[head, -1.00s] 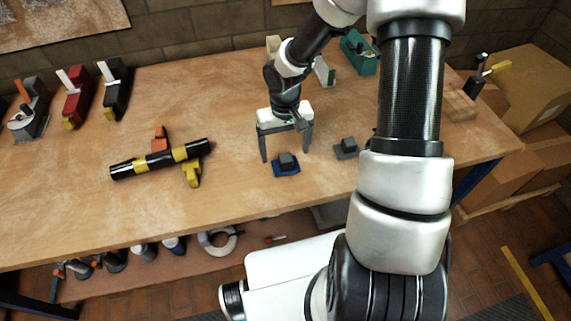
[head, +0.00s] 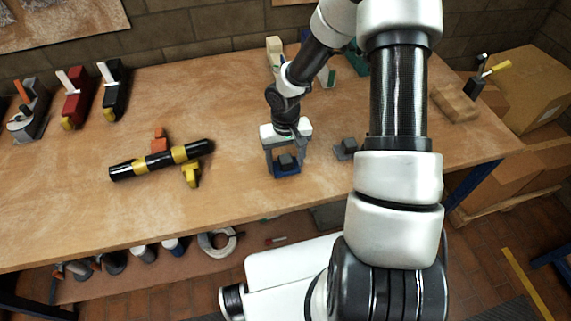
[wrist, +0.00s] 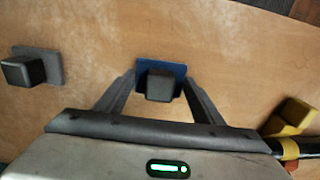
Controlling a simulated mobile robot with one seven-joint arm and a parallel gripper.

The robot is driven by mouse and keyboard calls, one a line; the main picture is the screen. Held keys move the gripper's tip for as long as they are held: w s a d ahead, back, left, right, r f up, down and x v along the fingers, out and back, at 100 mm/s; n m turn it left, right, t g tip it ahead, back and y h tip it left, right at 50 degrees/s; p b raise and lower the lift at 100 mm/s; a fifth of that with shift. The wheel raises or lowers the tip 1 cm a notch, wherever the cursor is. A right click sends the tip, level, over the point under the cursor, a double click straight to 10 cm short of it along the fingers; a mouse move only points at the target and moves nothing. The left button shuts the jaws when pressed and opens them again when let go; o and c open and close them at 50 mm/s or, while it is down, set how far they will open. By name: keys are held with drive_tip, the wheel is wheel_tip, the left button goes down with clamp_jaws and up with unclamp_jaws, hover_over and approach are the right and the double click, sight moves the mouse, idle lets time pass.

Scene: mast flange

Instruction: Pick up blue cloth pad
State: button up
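The blue cloth pad (head: 287,171) lies on the workbench with a dark grey block-shaped grip on top. It also shows in the wrist view (wrist: 179,69), between the fingertips. My gripper (head: 285,172) is open and points down over the pad, with one finger on each side of it. In the wrist view my gripper (wrist: 160,85) has its fingers spread wide with the dark block between them. I cannot tell whether the fingers touch the pad.
A grey pad with a similar block (head: 345,149) sits just right of my gripper. A black and yellow cylinder (head: 160,159) lies to the left with a yellow clamp part (head: 191,175). Several tools stand along the back.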

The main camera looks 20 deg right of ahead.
sight(285, 158)
drive_tip(key=shift+r, duration=0.1)
wheel_tip(285, 158, up, 10)
drive_tip(key=shift+f+p, duration=0.1)
drive_tip(key=shift+p, duration=0.5)
drive_tip(key=o, duration=0.3)
drive_tip(key=shift+c, duration=1.1)
drive_tip(key=shift+a, duration=0.1)
